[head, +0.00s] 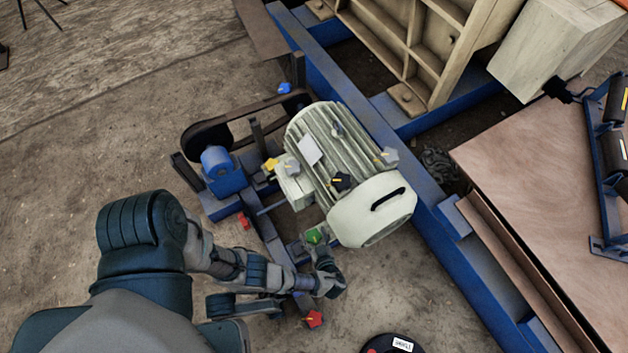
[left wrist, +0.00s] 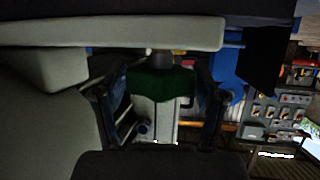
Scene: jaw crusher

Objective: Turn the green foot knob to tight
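The green foot knob (head: 314,237) sits low beside the rounded end of the pale motor (head: 372,212) in the head view. My left gripper (head: 322,258) is right at it, and the arm comes in from the left. In the left wrist view the dark green knob (left wrist: 162,83) lies between the two fingers of my left gripper (left wrist: 163,100), one on each side. The fingers come very close to its sides; I cannot tell whether they press on it. The knob's pointer and any tight marking cannot be read. My right gripper is not in view.
A red knob (head: 314,319) lies just below the gripper. Another red knob (head: 243,221), a yellow knob (head: 270,164) and a black knob (head: 342,181) are around the motor. A blue frame beam (head: 437,240) runs to the right.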

